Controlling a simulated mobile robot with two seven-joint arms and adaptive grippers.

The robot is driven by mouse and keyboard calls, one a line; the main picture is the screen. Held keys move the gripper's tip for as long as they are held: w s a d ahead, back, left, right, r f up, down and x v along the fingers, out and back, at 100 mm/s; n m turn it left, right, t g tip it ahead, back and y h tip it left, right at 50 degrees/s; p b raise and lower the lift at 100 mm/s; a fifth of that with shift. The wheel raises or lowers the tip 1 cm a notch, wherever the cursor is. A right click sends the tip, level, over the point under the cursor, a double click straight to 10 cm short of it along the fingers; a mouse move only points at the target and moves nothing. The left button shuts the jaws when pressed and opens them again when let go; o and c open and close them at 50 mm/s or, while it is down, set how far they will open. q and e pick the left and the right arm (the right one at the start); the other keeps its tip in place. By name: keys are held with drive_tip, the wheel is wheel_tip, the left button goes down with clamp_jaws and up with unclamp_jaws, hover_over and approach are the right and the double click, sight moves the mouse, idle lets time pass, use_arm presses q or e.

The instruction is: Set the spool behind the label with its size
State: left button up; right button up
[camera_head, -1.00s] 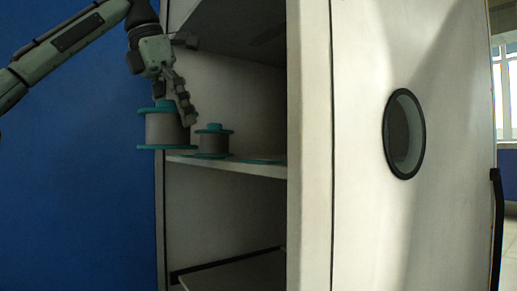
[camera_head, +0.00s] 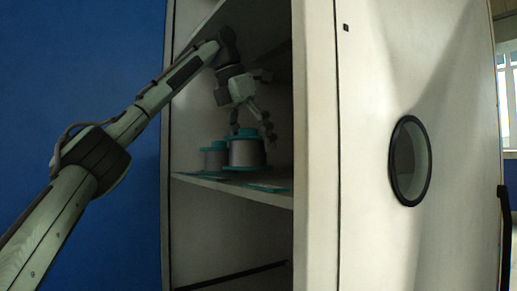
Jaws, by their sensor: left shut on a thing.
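The large spool (camera_head: 245,152), grey with teal flanges, is upright inside the cabinet over the middle shelf. My left gripper (camera_head: 252,126) reaches down from above, its fingers shut on this spool. Whether the spool's base touches the shelf I cannot tell. A smaller spool (camera_head: 212,159) with teal flanges stands to its left, partly hidden behind it. A flat teal piece, perhaps a label, (camera_head: 268,187) lies near the shelf's front edge, in front and slightly right of the large spool. No size text is readable. My right gripper is not in view.
The middle shelf (camera_head: 222,186) is within an open pale cabinet, with the side panel (camera_head: 312,190) close to the right of the flat piece. An upper shelf sits above my wrist. A round dark-rimmed opening (camera_head: 411,160) is on the panel at right. A blue wall is at left.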

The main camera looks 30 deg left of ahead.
use_arm(q)
drive_tip(key=shift+w+d+f+b, duration=0.3)
drive_tip(key=shift+w+f+b, duration=0.15)
drive_tip(key=shift+f, duration=0.1)
drive_tip(key=shift+s+a+f, duration=0.1)
drive_tip(key=shift+a+f, duration=0.05)
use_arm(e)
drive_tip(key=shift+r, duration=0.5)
use_arm(q)
drive_tip(key=shift+f, duration=0.1)
drive_tip(key=o, duration=1.6)
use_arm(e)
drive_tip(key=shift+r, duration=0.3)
